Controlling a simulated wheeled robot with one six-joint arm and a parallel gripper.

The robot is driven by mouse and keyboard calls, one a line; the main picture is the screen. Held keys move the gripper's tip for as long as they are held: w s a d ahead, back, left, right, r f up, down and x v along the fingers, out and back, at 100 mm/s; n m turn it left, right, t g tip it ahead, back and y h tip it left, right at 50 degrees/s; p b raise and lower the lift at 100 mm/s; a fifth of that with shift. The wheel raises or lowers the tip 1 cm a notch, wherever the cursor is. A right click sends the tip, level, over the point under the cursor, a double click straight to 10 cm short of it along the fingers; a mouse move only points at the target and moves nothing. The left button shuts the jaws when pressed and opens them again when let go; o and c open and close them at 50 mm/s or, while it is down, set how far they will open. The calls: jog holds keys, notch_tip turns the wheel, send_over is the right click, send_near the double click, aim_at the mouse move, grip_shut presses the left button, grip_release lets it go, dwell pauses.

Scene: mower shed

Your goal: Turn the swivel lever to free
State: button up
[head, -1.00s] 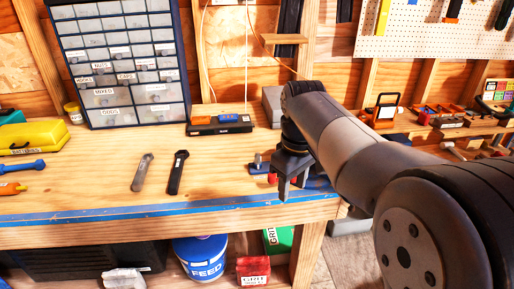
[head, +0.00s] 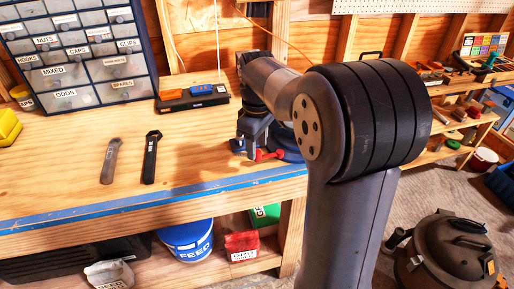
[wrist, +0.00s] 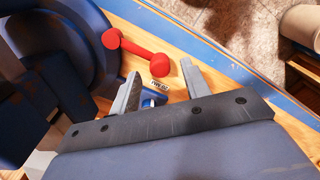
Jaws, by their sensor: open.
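The swivel lever (wrist: 135,51) is a red bar with a rounded knob at each end, beside the blue round-based vise (wrist: 75,45) in the wrist view. In the head view the red lever (head: 268,155) shows low beside the blue vise (head: 287,143), both partly hidden by my arm. My gripper (wrist: 161,70) is open, with its grey fingers on either side of the lever's nearer knob. I cannot tell whether either finger touches it. A small white label (wrist: 159,85) lies between the fingers; its lettering is too small to read surely.
The vise is on the wooden bench (head: 205,165) near its blue front edge. A tool tray (head: 193,97) and a drawer cabinet (head: 80,50) stand behind.

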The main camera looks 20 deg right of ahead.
jog(key=shift+f, duration=0.8)
jog(key=shift+c, duration=0.5)
grip_shut()
